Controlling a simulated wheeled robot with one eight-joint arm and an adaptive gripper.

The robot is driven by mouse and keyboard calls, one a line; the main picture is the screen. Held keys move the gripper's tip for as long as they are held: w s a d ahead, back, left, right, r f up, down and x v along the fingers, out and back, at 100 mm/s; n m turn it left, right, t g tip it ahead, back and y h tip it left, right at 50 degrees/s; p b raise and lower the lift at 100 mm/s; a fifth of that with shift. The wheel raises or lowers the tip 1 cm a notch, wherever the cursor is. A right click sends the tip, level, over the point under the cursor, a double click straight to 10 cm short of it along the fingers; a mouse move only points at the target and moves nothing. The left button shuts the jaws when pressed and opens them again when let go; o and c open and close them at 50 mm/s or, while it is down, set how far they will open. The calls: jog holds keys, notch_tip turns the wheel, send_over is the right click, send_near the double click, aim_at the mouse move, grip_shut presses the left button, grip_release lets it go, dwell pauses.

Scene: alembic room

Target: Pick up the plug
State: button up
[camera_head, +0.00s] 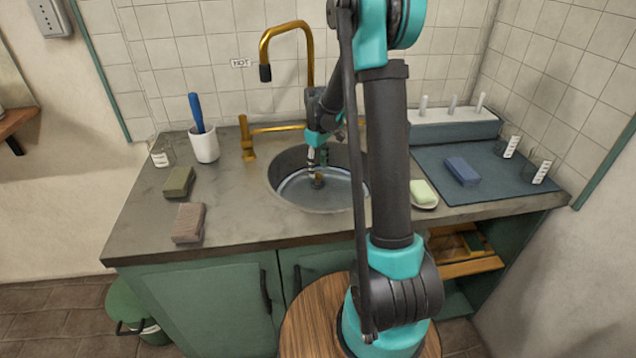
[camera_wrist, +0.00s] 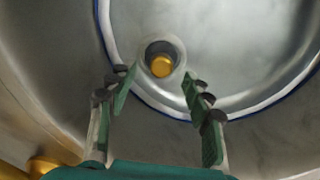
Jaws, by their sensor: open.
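The plug is a small gold piece (camera_wrist: 161,66) seated in the round drain at the bottom of the sink. In the head view it is a small gold spot (camera_head: 318,182) below my gripper. The metal sink (camera_head: 285,165) is round and set into the counter. My gripper (camera_wrist: 157,80) is open and empty, pointing down into the sink. Its two green-padded fingers lie to either side of the plug in the wrist view, with the plug just beyond the tips. No contact shows; the height gap is hard to tell.
A brass tap (camera_head: 290,30) arches over the sink's back edge. A white cup (camera_head: 204,146) with a blue-handled tool and two blocks, olive (camera_head: 179,181) and brownish (camera_head: 189,223), stand left. A soap dish (camera_head: 423,195) and blue mat (camera_head: 490,175) lie right. A blue-edged ring (camera_wrist: 155,103) runs around the basin.

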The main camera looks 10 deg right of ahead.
aim_at(318, 175)
jog(key=shift+s+f, duration=0.1)
jog(key=shift+f, duration=2.5)
grip_shut()
